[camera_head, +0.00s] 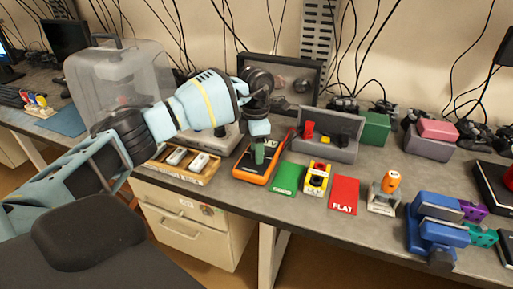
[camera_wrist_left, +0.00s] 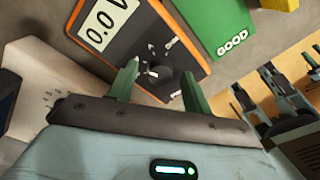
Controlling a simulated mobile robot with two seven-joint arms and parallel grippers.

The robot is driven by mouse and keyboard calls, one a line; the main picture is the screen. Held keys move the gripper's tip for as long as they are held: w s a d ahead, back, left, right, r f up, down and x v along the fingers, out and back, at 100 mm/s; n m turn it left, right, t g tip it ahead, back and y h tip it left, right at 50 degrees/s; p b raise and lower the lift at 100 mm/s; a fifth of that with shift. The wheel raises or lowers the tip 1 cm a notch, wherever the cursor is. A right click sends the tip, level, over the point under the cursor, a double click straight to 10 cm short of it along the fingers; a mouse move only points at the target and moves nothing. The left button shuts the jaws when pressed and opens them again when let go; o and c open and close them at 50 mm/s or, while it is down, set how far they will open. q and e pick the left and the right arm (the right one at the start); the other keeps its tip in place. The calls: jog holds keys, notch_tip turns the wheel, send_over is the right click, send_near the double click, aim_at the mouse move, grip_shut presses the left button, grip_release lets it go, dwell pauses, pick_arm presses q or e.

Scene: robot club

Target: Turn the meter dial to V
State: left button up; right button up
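The meter (camera_head: 254,166) is a black handheld unit with an orange border, lying on the bench. Its display (camera_wrist_left: 98,22) reads 0.0 V in the left wrist view. The round black dial (camera_wrist_left: 157,76) carries a white mark, with small letters around it; where the mark points is too small to read surely. My left gripper (camera_wrist_left: 160,74) is open, its green fingers on either side of the dial; contact cannot be told. In the head view the left gripper (camera_head: 259,152) covers the dial. My right gripper is not clearly identifiable.
A green GOOD card (camera_head: 287,178), a yellow block (camera_head: 317,178) and a red FLAT card (camera_head: 344,194) lie right of the meter. A wooden tray (camera_head: 181,169) is to its left, a grey open box (camera_head: 345,150) behind. Dark finger-like parts (camera_wrist_left: 264,98) show past the bench edge.

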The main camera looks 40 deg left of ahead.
pick_arm(q)
notch_tip(320, 180, up, 8)
jog(key=shift+w+a+f, duration=0.1)
jog(key=shift+a, duration=0.05)
dwell(0.6)
dwell(0.4)
